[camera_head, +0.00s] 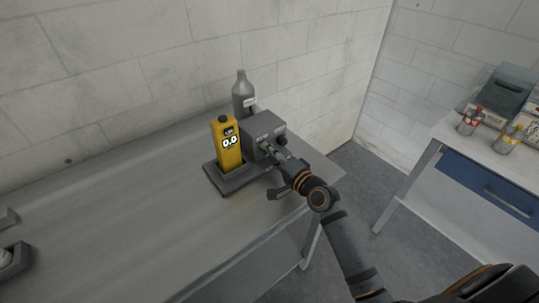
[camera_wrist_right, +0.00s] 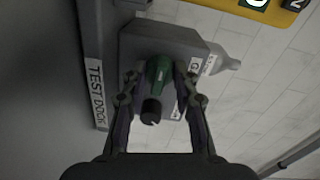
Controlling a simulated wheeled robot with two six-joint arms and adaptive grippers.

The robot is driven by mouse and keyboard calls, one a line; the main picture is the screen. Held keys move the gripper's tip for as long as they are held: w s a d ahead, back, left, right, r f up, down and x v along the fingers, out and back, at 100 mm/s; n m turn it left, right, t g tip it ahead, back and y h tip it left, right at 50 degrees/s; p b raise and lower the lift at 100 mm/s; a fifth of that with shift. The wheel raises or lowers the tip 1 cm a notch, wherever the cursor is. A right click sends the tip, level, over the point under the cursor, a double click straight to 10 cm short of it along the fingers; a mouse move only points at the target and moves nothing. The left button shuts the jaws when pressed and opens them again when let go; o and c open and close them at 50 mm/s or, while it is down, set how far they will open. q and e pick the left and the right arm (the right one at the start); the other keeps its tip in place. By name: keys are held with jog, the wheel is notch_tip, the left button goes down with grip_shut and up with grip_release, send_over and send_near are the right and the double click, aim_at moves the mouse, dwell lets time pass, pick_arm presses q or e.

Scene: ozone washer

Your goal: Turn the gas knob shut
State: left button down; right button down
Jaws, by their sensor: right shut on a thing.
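A grey box (camera_head: 262,128) with labels and knobs stands at the back right of the table. In the right wrist view a green knob (camera_wrist_right: 158,69) sticks out from the box's face (camera_wrist_right: 140,38), beside a label beginning with G. A black knob (camera_wrist_right: 151,111) shows nearer the camera. My right gripper (camera_head: 277,158) reaches the box's front. In the wrist view its two fingers (camera_wrist_right: 159,80) are shut on the green knob, one on each side. The knob's setting cannot be read. My left gripper is not in view.
A yellow gas detector (camera_head: 227,150) stands upright in a dark dock (camera_head: 236,182) left of the box. A grey bottle (camera_head: 242,92) stands behind. Bottles stand on another table (camera_head: 455,133) at right.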

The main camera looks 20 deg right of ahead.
jog(key=shift+f+n, duration=0.1)
jog(key=shift+n, duration=0.2)
jog(key=c, duration=1)
grip_release()
jog(key=shift+s+d, duration=0.1)
jog(key=shift+s, duration=0.15)
jog(key=v, duration=0.7)
